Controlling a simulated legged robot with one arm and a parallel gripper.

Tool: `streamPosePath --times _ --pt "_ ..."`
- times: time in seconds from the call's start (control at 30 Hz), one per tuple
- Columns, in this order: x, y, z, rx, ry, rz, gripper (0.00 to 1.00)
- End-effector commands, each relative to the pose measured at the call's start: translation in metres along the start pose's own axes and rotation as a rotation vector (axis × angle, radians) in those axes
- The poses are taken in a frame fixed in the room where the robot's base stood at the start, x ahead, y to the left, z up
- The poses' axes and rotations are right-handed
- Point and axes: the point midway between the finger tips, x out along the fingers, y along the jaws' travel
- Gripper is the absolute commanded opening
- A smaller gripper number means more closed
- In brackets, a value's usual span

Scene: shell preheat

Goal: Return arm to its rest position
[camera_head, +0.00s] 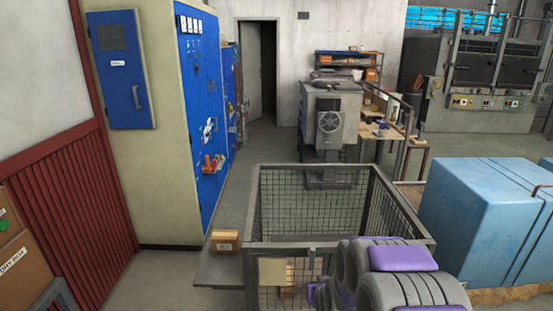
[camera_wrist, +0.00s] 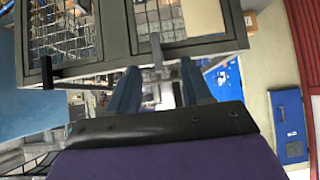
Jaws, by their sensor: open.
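My arm, grey with purple panels, is at the bottom right of the head view, in front of the wire cage (camera_head: 342,240). My gripper (camera_wrist: 158,72) shows in the wrist view, its two blue-grey fingers spread apart. The fingertips point toward the cage frame (camera_wrist: 190,45), which lies across the top of this view. The wrist view appears upside down. In the head view the gripper's fingers cannot be made out.
A small cardboard box (camera_head: 225,241) sits on a grey ledge left of the cage. Blue electrical cabinets (camera_head: 198,110) stand at the left. A large blue block-shaped unit (camera_head: 480,220) stands at the right. A grey machine (camera_head: 330,120) stands behind the cage. Floor is clear beside the cabinets.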

Motion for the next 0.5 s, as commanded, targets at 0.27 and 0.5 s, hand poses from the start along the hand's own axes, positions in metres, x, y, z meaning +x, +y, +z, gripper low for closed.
streamPosePath --times 0.27,0.5 --pt "-0.089 -0.002 0.018 0.001 -0.241 0.000 0.49" --pt "-0.177 -0.003 0.051 0.006 -0.454 0.004 0.49"
